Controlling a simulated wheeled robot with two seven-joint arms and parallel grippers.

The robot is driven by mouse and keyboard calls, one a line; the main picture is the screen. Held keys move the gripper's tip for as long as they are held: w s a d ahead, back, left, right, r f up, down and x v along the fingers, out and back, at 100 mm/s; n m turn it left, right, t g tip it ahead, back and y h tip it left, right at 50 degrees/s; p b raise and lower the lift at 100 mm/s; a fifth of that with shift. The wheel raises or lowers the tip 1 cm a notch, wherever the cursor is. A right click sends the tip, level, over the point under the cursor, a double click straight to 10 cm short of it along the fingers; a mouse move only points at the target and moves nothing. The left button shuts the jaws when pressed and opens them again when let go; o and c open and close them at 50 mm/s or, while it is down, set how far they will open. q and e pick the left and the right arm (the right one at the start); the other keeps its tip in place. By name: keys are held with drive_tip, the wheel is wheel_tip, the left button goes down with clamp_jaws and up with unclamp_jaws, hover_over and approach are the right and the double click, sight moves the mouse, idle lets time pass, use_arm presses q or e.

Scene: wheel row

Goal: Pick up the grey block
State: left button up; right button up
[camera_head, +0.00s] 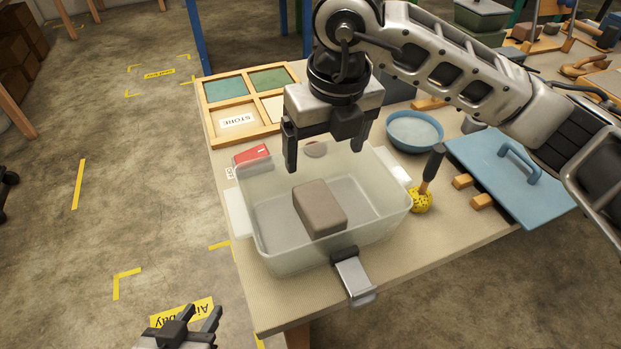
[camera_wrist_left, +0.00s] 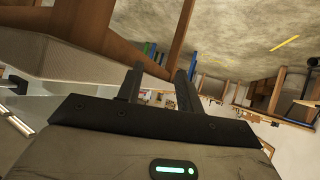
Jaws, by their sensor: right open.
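A metal latch (camera_head: 354,280) sticks out at the bin's front. Right of the bin are a yellow-headed brush (camera_head: 421,199), a blue bowl (camera_head: 415,131) and a blue lid (camera_head: 505,180) with wooden pieces. A wooden divided tray (camera_head: 238,141) stands behind left, near a red card (camera_head: 251,154).

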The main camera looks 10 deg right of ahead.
hover_over(319, 202)
drive_tip(key=f, duration=0.9)
drive_tip(key=shift+s+f, duration=0.2)
drive_tip(key=shift+s, duration=0.1)
drive_tip(key=shift+f+p, duration=0.4)
drive_tip(key=shift+f, duration=0.45)
drive_tip(key=f, duration=0.3)
drive_tip(key=shift+w+f, duration=0.2)
drive_tip(key=shift+f, duration=0.1)
drive_tip(key=shift+w+f, duration=0.1)
drive_tip(key=shift+f, duration=0.25)
use_arm(q)
drive_tip(key=shift+s+r, duration=0.1)
drive_tip(key=shift+s, duration=0.25)
use_arm(e)
drive_tip(key=shift+c, duration=0.3)
drive_tip(key=c, duration=1.5)
drive_tip(key=shift+r, duration=0.2)
drive_tip(key=shift+c, duration=0.6)
